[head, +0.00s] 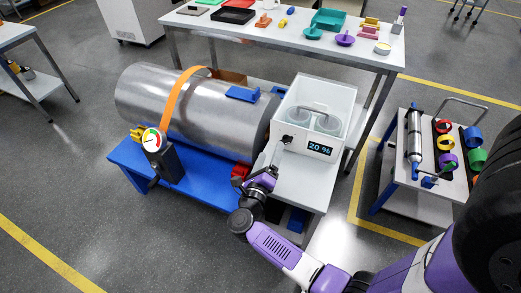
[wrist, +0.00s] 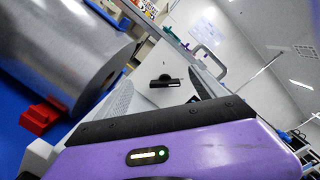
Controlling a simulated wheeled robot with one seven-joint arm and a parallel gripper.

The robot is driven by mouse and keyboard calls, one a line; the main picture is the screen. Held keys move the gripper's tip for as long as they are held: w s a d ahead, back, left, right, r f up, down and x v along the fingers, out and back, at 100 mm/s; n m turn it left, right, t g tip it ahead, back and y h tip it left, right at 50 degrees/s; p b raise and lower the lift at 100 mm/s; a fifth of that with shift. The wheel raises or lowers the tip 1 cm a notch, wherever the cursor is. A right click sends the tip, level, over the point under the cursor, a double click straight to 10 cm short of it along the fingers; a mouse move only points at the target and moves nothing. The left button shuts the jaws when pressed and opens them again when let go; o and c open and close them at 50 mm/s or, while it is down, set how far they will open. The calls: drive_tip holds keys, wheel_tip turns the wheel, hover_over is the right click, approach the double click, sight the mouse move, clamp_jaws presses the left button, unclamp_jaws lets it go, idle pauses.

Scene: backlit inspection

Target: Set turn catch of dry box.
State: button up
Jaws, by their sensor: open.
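The dry box (head: 322,103) is a pale, clear-sided case with a handle and a "20 %" display on its front. It stands on a light grey bench top, with two round pale items inside. Its turn catch (head: 287,139) is a small black piece on the front, left of the display. In the wrist view the catch (wrist: 166,81) is a dark short bar on a white face. My gripper (head: 278,155) is close in front of the catch. In the wrist view my gripper (wrist: 160,86) has its fingers spread, with the catch seen between them, apparently untouched.
A large metal cylinder (head: 190,105) with an orange strap lies on a blue stand just left of the box. A red block (wrist: 38,117) sits beneath it. A gauge (head: 153,141) stands in front. A table (head: 230,24) with trays is behind, a cart (head: 411,182) right.

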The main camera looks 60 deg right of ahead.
sight(285, 142)
drive_tip(key=shift+s+a+f+m+g, duration=0.3)
drive_tip(key=shift+s+f+m, duration=0.1)
drive_tip(key=shift+f+m, duration=0.25)
drive_tip(key=shift+s+f+m+g, duration=0.2)
drive_tip(key=shift+s+m+g, duration=0.1)
drive_tip(key=shift+g, duration=0.1)
drive_tip(key=shift+s+m, duration=0.35)
drive_tip(key=shift+m, duration=0.1)
drive_tip(key=shift+w+d+p, duration=0.15)
drive_tip(key=shift+d+p, duration=0.05)
drive_tip(key=shift+d, duration=1.8)
drive_tip(key=shift+w+d+p, duration=0.15)
drive_tip(key=shift+d+p, duration=0.05)
drive_tip(key=shift+d, duration=1.8)
drive_tip(key=c, duration=1.4)
